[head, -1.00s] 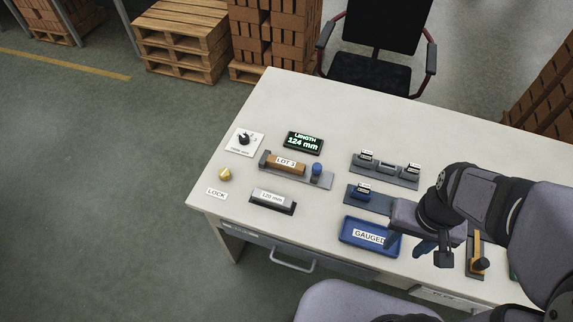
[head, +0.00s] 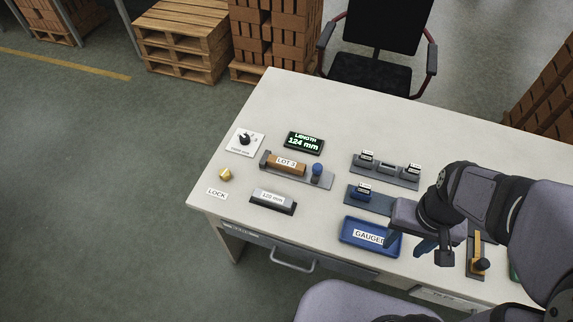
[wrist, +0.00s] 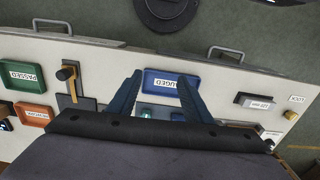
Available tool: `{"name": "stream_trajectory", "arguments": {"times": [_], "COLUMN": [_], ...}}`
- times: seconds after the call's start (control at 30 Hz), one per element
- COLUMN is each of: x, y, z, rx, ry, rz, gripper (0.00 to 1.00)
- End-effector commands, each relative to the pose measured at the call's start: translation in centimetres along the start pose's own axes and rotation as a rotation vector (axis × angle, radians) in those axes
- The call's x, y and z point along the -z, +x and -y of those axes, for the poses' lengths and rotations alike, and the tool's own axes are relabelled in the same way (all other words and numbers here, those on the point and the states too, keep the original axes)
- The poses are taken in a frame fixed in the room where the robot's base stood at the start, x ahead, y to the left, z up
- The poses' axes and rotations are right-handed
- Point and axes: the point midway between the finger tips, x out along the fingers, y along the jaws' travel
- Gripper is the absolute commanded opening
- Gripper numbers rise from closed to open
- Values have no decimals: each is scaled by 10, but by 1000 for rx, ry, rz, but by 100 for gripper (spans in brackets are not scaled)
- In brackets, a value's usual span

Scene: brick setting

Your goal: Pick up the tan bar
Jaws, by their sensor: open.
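A tan-brown bar labelled LOT 3 (head: 284,162) lies in a grey gauge fixture (head: 322,180) on the white bench in the head view. My gripper (head: 420,252) is well to the right of the bar, over the bench's front part near the blue GAUGED tray. In the wrist view my open gripper (wrist: 160,84) has its two blue fingers spread, one on each side of the blue GAUGED tray (wrist: 163,94). The bar is mostly hidden in the wrist view by my gripper body.
A grey 120 mm block (head: 271,200), a gold lock knob (head: 225,174), a dial (head: 244,140) and a 124 mm display (head: 304,142) surround the fixture. Grey racks (head: 384,171) hold small blocks. A green PASSED tray (wrist: 22,76) and an orange tray (wrist: 32,114) lie opposite.

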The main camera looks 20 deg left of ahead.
Motion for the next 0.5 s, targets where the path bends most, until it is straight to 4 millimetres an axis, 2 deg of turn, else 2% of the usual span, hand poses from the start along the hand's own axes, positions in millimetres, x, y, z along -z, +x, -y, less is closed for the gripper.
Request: {"name": "stream_trajectory", "arguments": {"times": [0.17, 0.27, 0.37, 0.5], "x": [27, 55, 90, 139], "y": [-2, -3, -3, 2], "z": [11, 25, 47, 91], "rx": [0, 0, 0, 0], "ry": [-98, -211, -360, -593], "rz": [0, 0, 1, 3], "gripper": [45, 45, 45, 45]}}
